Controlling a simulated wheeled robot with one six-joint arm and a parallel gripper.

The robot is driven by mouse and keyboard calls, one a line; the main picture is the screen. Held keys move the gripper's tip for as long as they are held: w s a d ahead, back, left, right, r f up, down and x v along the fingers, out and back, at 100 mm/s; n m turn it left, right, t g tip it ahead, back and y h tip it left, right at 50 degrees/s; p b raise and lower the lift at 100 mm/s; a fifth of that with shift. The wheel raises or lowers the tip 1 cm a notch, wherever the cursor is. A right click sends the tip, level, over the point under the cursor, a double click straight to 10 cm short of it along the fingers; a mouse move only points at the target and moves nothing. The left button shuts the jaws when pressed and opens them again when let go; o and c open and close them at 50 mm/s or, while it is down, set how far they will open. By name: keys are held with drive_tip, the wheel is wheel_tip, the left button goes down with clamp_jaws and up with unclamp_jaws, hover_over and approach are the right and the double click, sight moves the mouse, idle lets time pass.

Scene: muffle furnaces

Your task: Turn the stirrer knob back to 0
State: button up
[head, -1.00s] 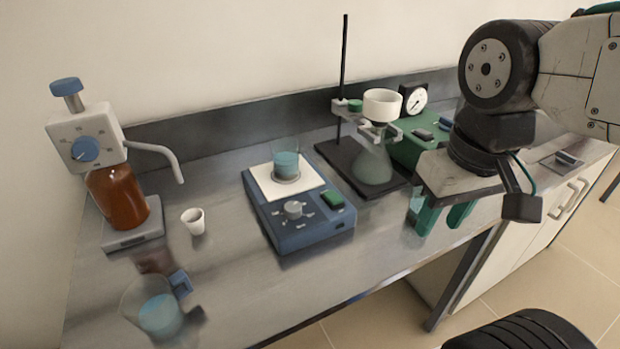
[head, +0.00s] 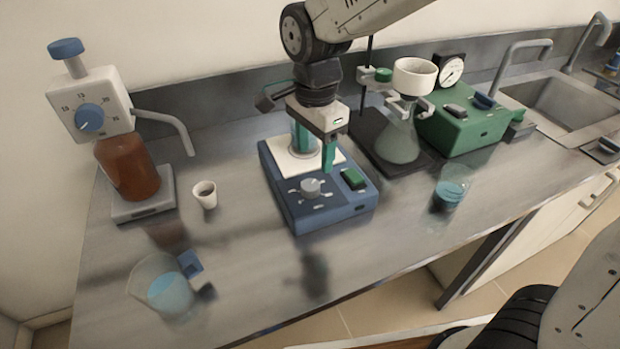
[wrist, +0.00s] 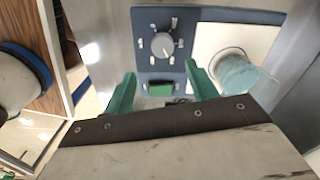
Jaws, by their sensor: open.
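The stirrer (head: 330,212) is a blue box with a white top plate (head: 284,158) on the bench. Its grey knob (head: 311,187) is on the front panel, left of a green switch (head: 352,178). The knob also shows in the wrist view (wrist: 162,45), with marks around it and its pointer towards the lower part of the dial; I cannot read the numbers.
A brown dispenser bottle (head: 128,168) and small white cup (head: 205,195) stand left. A blue-liquid beaker (head: 165,290) is at front left, another (head: 450,190) right. A flask on a stand (head: 398,140) and green pump (head: 460,125) are behind right.

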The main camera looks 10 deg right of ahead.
sight(310, 184)
drive_tip(key=shift+w+a+f, duration=0.15)
drive_tip(key=shift+a+f, duration=0.25)
drive_tip(key=shift+m, duration=0.3)
wheel_tip(310, 184, down, 8)
drive_tip(key=shift+r, duration=0.25)
drive_tip(key=c, duration=1)
